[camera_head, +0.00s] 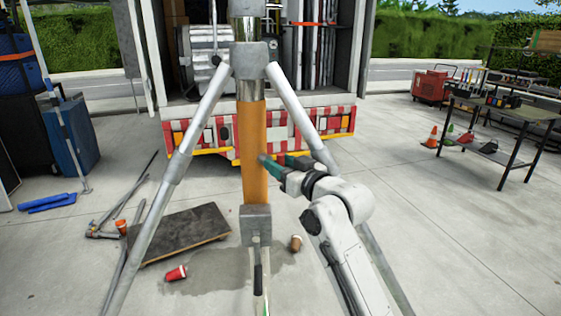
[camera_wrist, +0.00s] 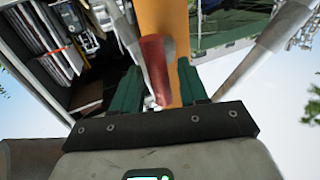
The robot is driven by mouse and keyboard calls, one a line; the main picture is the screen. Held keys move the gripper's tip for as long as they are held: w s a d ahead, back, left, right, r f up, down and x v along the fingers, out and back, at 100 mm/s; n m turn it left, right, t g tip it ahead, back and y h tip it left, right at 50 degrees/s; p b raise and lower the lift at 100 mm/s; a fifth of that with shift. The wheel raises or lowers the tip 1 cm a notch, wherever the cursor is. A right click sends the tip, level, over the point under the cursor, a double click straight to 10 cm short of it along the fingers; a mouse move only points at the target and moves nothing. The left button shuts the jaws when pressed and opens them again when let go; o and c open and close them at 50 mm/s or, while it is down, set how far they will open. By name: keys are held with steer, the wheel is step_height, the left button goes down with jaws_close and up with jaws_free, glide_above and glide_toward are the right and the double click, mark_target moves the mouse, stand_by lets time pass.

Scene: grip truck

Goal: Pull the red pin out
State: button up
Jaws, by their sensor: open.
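The red pin (camera_wrist: 154,68) shows in the wrist view as a short red cylinder against the orange post (camera_wrist: 165,22). My gripper (camera_wrist: 158,70) has its two green fingers apart, one on each side of the pin, with visible gaps. In the head view my gripper (camera_head: 275,162) reaches in from the right to the orange post (camera_head: 254,140), about the middle of its length.
Grey tripod legs (camera_head: 203,112) spread on both sides of the post, one close behind my arm. An open truck (camera_head: 180,130) stands behind. A flat dark cart (camera_head: 180,233), red cup (camera_head: 176,273) and brown cup (camera_head: 295,243) lie on the floor. A table (camera_head: 510,115) is at right.

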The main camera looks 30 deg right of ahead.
steer(key=shift+w, duration=0.2)
jaws_close()
stand_by(0.3)
